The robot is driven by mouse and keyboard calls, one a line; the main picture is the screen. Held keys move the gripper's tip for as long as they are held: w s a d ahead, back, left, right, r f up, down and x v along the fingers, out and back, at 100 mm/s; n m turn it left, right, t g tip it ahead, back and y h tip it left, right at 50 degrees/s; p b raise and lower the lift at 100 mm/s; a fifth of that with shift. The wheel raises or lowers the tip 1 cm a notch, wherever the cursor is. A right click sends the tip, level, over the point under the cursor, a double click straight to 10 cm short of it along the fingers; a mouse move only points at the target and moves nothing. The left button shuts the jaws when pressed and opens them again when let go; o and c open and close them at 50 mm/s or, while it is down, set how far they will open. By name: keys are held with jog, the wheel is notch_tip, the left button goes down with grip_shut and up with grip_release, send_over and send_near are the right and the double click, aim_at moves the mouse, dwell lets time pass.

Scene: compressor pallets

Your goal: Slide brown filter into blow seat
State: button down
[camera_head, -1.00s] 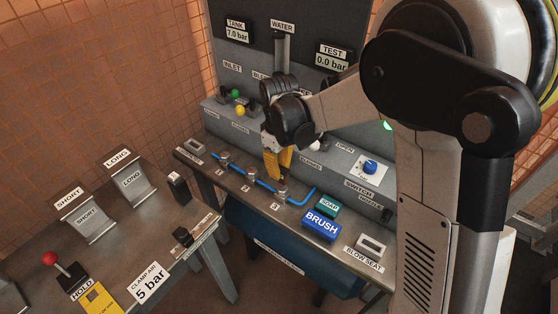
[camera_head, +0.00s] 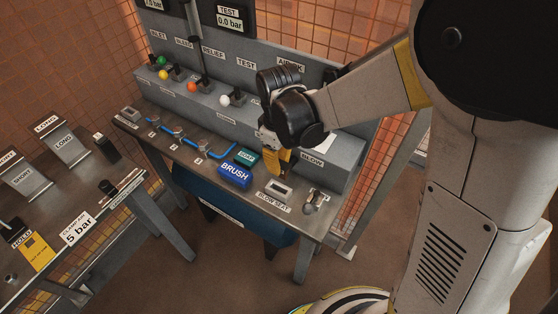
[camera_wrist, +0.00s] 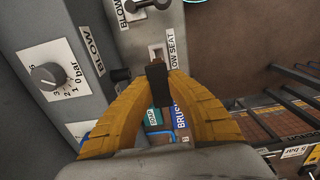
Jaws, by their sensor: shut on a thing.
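My gripper (camera_head: 278,165) points down over the bench, just behind the blow seat in the head view. In the wrist view its yellow fingers (camera_wrist: 156,88) are shut on a small dark piece, seemingly the brown filter (camera_wrist: 157,76); its colour looks nearly black here. The blow seat (camera_head: 280,187) is a pale block with a dark slot, labelled BLOW SEAT. In the wrist view the seat (camera_wrist: 157,50) shows just beyond the held piece, which partly covers it. The filter looks apart from the seat; its height above the bench is unclear.
The blue BRUSH block (camera_head: 235,175) and green SOAP block (camera_head: 245,157) lie left of my gripper. A metal nozzle fitting (camera_head: 316,197) stands right of the seat. The panel with valve knobs (camera_head: 224,100) rises behind. A BLOW pressure dial (camera_wrist: 47,76) shows in the wrist view.

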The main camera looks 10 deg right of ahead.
jog(key=b, duration=0.5)
send_over(279, 184)
jog(key=s, duration=0.2)
jog(key=shift+w+a+f, duration=0.1)
jog(key=shift+w+f, duration=0.05)
jog(key=shift+f, duration=1.3)
jog(key=shift+w+f, duration=0.1)
jog(key=shift+f, duration=1.35)
jog(key=shift+f+b, duration=1.85)
jog(key=shift+f, duration=0.2)
jog(key=c, duration=1.4)
grip_release()
notch_tip(279, 184, up, 12)
jog(key=shift+r, duration=0.1)
